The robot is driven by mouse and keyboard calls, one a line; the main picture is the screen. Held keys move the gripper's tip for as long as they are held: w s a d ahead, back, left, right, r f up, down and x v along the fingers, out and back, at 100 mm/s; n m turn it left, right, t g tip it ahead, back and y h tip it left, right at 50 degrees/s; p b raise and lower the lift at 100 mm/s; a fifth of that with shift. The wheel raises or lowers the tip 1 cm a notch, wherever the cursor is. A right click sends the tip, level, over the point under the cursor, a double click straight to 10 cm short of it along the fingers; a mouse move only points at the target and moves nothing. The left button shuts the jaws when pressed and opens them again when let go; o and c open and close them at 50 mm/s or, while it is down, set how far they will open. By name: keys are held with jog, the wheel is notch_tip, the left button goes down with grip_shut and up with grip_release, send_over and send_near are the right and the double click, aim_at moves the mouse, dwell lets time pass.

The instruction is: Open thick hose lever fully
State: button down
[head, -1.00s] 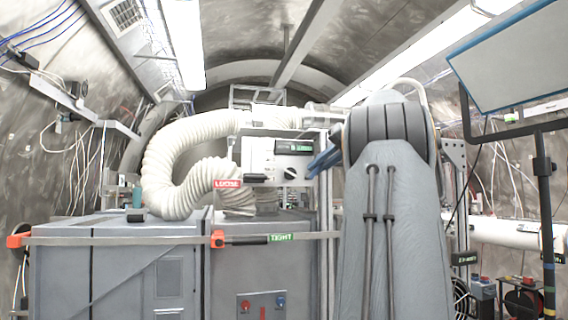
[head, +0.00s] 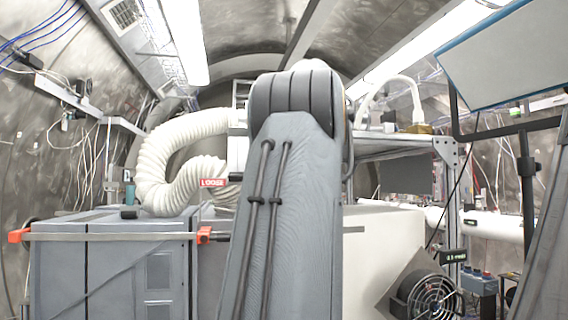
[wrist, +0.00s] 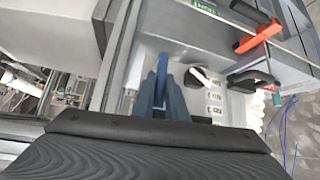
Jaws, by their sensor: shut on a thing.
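The thick hose (head: 165,160) is white and ribbed, and it curves down at the left of the head view. A short black lever handle (head: 235,177) sits at its end beside a red label reading LOOSE (head: 213,182). In the wrist view a black handle (wrist: 250,78) stands at the right, near the white hose (wrist: 252,108). My own arm hides the gripper in the head view.
A panel with a rotary knob (wrist: 200,76) lies just right of my fingers. Grey cabinets (head: 110,260) carry a bar with orange-red ends (head: 205,235). A fan (head: 432,298) and a monitor (head: 510,55) stand at the right.

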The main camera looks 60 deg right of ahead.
jog(key=shift+s+f, duration=0.1)
jog(key=shift+f, duration=0.05)
jog(key=c, duration=1.8)
grip_release()
jog(key=shift+s, duration=0.1)
jog(key=shift+o, duration=0.2)
jog(key=v, duration=0.7)
jog(key=shift+a+r+b, duration=0.2)
jog(key=shift+r+b, duration=0.1)
jog(key=shift+r, duration=0.05)
